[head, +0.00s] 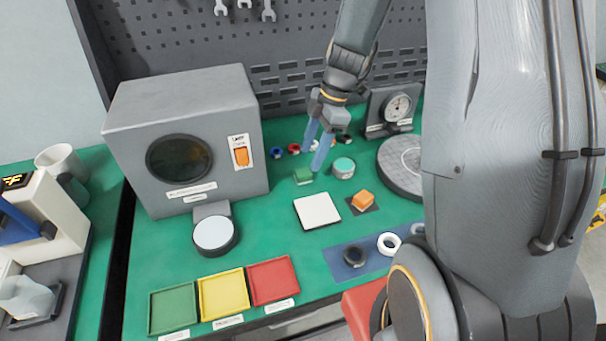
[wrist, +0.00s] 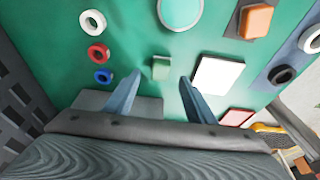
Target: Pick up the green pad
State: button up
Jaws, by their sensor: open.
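The green pad (head: 303,176) is a small green block on the green bench top, left of a round white container with a teal top (head: 343,167). It also shows in the wrist view (wrist: 160,68), centred ahead of the fingertips. My gripper (head: 316,158) is above and close to the pad, pointing down, with its blue fingers apart. In the wrist view the fingers (wrist: 160,82) stand to the left and right of the pad's line, with nothing between them. I cannot tell the exact height of the fingertips over the pad.
A white square plate (head: 317,211) and an orange block (head: 362,200) lie nearby. Small rings (wrist: 98,53) lie on the other side. A grey machine (head: 187,140) stands at left, with green, yellow and red trays (head: 223,294) in front. A dial gauge (head: 397,107) stands behind.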

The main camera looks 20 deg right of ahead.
aim_at(304, 172)
jog(key=p+x, duration=0.1)
jog(key=x, duration=0.3)
jog(key=shift+s+a+f+p, duration=0.15)
jog(key=shift+a+f+p, duration=0.1)
jog(key=shift+p, duration=0.15)
jog(key=shift+a+f, duration=0.15)
jog(key=shift+f, duration=0.4)
jog(key=shift+c, duration=0.4)
jog(key=c, duration=1)
